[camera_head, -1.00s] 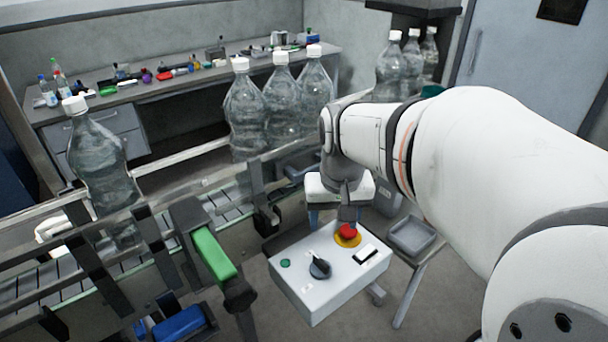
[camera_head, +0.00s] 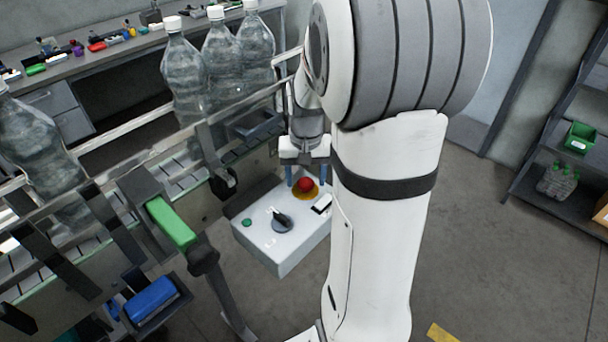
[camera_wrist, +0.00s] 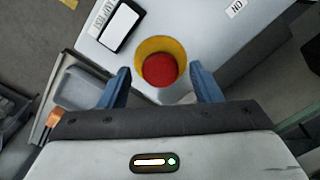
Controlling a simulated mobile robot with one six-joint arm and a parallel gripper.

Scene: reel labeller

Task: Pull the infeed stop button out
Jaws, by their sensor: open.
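The infeed stop button (camera_head: 306,184) is a red mushroom head on a yellow collar, on top of a white control box (camera_head: 262,240). My gripper (camera_head: 308,175) is at the box, with its blue fingers beside the button. In the wrist view the red button (camera_wrist: 160,70) lies ahead of and between the two fingertips of my open gripper (camera_wrist: 160,82). A gap shows on each side of the red head, so the fingers are apart from it. The fingers' height relative to the head is hard to tell.
The box also carries a black rotary knob (camera_head: 282,222), a green button (camera_head: 247,222) and a white-and-black rocker (camera_head: 322,204). A conveyor with large clear bottles (camera_head: 186,75) runs along the left. A green-topped bar (camera_head: 171,223) stands left of the box.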

